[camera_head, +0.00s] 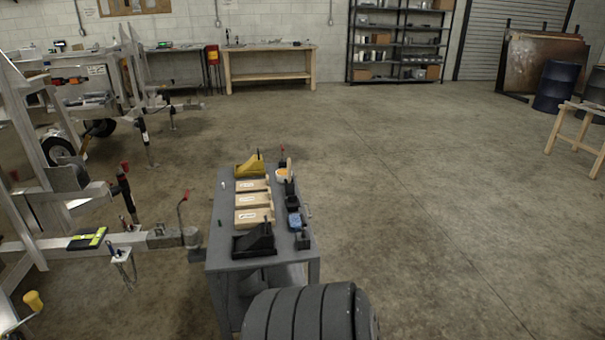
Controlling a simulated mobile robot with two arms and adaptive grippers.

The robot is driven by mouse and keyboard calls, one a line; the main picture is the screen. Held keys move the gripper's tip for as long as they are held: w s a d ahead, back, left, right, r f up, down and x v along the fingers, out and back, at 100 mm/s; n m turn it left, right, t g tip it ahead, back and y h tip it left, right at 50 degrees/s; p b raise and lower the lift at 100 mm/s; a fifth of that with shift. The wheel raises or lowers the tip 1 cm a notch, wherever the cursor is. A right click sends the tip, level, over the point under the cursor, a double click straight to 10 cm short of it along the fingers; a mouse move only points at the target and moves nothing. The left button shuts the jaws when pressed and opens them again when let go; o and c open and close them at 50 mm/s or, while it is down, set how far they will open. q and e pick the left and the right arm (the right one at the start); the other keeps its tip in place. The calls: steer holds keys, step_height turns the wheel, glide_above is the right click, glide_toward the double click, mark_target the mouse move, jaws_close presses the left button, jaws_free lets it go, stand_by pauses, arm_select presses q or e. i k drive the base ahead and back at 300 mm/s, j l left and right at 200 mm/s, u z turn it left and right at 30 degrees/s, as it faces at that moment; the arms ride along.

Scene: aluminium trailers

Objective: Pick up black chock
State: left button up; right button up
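The black chock (255,241) sits on the near end of a grey cart top (225,212), in the lower middle of the head view. It is wedge-shaped, with a flat base and a raised part toward the right. Nothing covers it. Neither of my grippers is in view.
Wooden blocks (253,217) and a yellow chock (249,166) lie behind it, with small dark items (293,219) to the right. A trailer coupling (190,236) reaches the cart's left side. A dark ribbed rounded shape (310,312) stands in front.

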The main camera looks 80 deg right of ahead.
mark_target(261, 237)
steer(key=z, duration=2.35)
steer(key=i+j+z, duration=0.2)
steer(key=j, duration=0.35)
steer(key=i+j+z, duration=0.1)
steer(key=i+j, duration=0.15)
